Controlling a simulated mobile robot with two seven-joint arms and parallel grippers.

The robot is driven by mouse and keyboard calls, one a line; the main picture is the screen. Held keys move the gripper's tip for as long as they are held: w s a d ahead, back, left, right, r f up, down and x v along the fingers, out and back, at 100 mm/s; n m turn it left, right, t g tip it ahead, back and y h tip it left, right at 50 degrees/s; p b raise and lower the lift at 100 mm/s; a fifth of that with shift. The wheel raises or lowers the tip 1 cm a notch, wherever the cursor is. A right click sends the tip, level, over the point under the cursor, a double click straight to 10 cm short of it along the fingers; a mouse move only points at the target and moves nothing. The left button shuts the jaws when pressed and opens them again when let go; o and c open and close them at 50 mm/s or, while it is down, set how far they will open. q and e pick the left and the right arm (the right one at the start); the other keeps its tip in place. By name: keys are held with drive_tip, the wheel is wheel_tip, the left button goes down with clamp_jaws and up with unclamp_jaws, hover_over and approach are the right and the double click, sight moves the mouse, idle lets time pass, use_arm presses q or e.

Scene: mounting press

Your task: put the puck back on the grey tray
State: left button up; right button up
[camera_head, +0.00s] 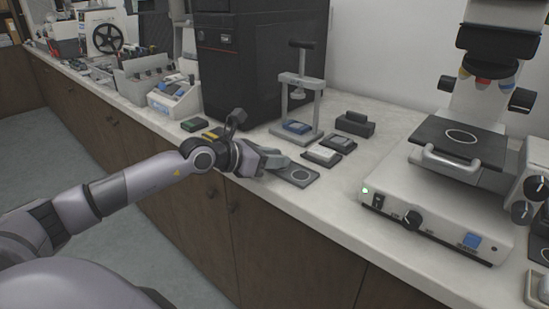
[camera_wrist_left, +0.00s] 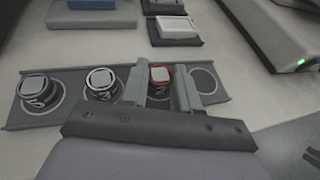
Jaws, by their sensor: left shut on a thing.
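The grey tray (camera_wrist_left: 120,72) spans the wrist view and has a row of marked circles. Its right end (camera_head: 310,179) with an empty circle shows beside my gripper in the head view. A dark puck with a red ring and a pale square top (camera_wrist_left: 160,73) is between the fingers of my left gripper (camera_wrist_left: 161,88). The gripper (camera_head: 276,161) is shut on this puck, low over the tray; I cannot tell whether the puck touches it. Two other dark pucks, a left one (camera_wrist_left: 38,90) and a middle one (camera_wrist_left: 102,84), stand on the tray. My right gripper is not in view.
A small hand press (camera_head: 300,95) stands behind the tray, with a white-topped block (camera_head: 321,155) in front of it. A large white microscope unit (camera_head: 440,195) stands to the right. A tall black cabinet (camera_head: 240,65) is behind. The counter between tray and microscope is clear.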

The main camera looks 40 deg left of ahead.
use_arm(q)
drive_tip(key=shift+f, duration=0.15)
drive_tip(key=o, duration=1)
drive_tip(key=shift+o, duration=0.2)
